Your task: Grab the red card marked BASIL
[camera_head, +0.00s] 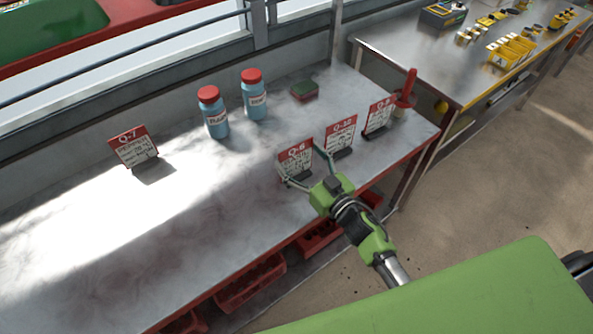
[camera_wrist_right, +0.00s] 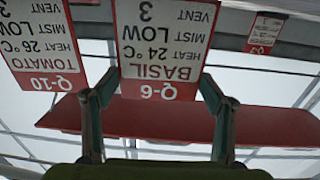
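The BASIL card (camera_head: 296,160), headed Q-6 with a red band and white printed panel, stands upright at the table's right part. In the right wrist view it appears upside down, with BASIL, HEAT 24 °C, MIST LOW and VENT 3 on the card (camera_wrist_right: 160,55). My right gripper (camera_head: 301,163) is open, with its fingers spread on either side of the card's width. In the wrist view the fingertips of the gripper (camera_wrist_right: 156,82) lie near the card's two side edges; I cannot tell whether they touch it. My left gripper is out of view.
The TOMATO card Q-10 (camera_head: 341,132) stands close by, and another red-topped card (camera_head: 378,117) beyond it. Card Q-7 (camera_head: 134,148) stands far left.

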